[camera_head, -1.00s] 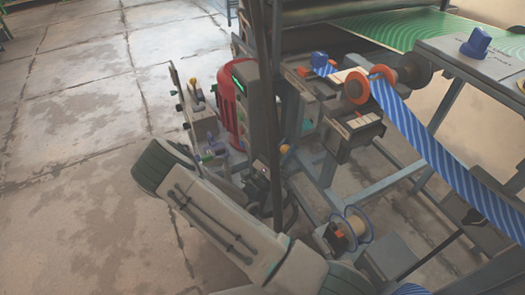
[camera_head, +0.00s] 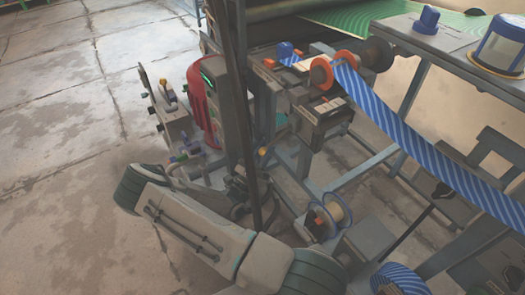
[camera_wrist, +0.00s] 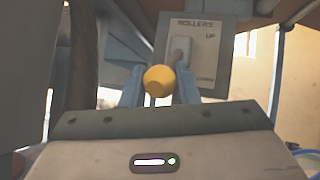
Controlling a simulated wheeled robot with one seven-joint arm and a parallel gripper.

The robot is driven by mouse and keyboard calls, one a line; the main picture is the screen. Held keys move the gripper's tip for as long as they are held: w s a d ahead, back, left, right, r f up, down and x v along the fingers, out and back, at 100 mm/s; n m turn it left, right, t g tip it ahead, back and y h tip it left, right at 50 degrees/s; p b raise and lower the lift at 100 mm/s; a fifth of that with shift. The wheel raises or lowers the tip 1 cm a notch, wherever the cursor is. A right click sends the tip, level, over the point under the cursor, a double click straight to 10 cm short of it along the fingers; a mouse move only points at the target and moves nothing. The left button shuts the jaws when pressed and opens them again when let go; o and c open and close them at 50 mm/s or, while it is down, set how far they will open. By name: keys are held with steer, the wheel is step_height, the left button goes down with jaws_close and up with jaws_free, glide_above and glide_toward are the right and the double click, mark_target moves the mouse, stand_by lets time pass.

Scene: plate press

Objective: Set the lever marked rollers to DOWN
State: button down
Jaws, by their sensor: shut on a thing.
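The rollers panel (camera_wrist: 210,65) is a pale plate in the wrist view, marked ROLLERS at the top and UP at the right. A smaller mark lower down is blurred. Its lever ends in a yellow ball knob (camera_wrist: 158,78), in front of the lower left of a light slot plate (camera_wrist: 180,48). My gripper (camera_wrist: 159,92) has its two blue-grey fingers on either side of the knob, shut on it. The lever's shaft is hidden behind the knob, so I cannot tell its exact setting. In the head view a small yellow knob (camera_head: 263,152) shows beside the dark post.
A dark post (camera_head: 243,120) stands close to my arm. A red cylinder (camera_head: 202,100) and a small panel of controls (camera_head: 165,115) stand left. A blue striped web (camera_head: 400,130) runs down the right from an orange-flanged roll (camera_head: 321,72). Open floor (camera_head: 60,120) lies left.

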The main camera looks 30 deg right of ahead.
steer(key=shift+d, duration=0.1)
steer(key=c, duration=1.1)
jaws_free()
steer(key=shift+d, duration=0.1)
steer(key=shift+a+f, duration=0.1)
steer(key=shift+a, duration=0.1)
steer(key=shift+s+a+f, duration=0.1)
steer(key=shift+a+f, duration=0.1)
steer(key=shift+a, duration=0.05)
steer(key=v, duration=1.3)
steer(key=shift+s, duration=0.1)
steer(key=shift+r, duration=0.1)
